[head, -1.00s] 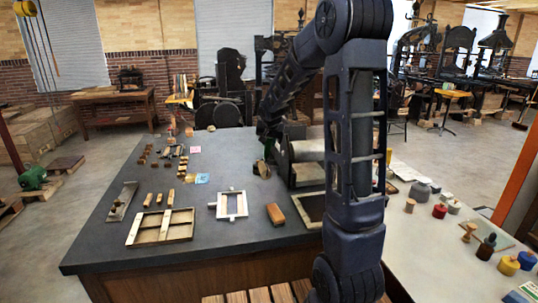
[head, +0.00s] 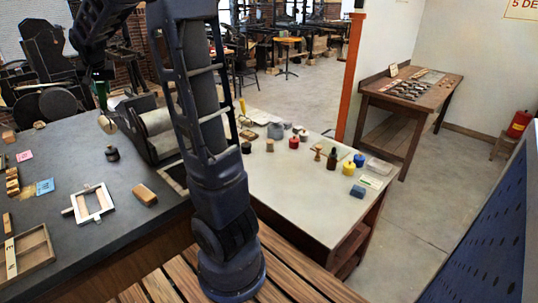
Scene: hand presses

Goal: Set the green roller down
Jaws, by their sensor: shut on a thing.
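My gripper (head: 102,76) is at the upper left of the head view, above the dark table by the cylinder press. It is small and dark here, and its fingers are hard to make out. It is shut on the green roller (head: 101,96), of which only a narrow upright green strip shows just below the gripper. The rest of the roller is hidden or too dark to tell. I cannot tell whether the roller touches anything below it.
The cylinder press (head: 157,121) stands right of the roller. A tan disc (head: 107,124) and a dark knobbed piece (head: 112,153) are nearby. A white frame (head: 92,205) and wooden block (head: 145,194) lie in front.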

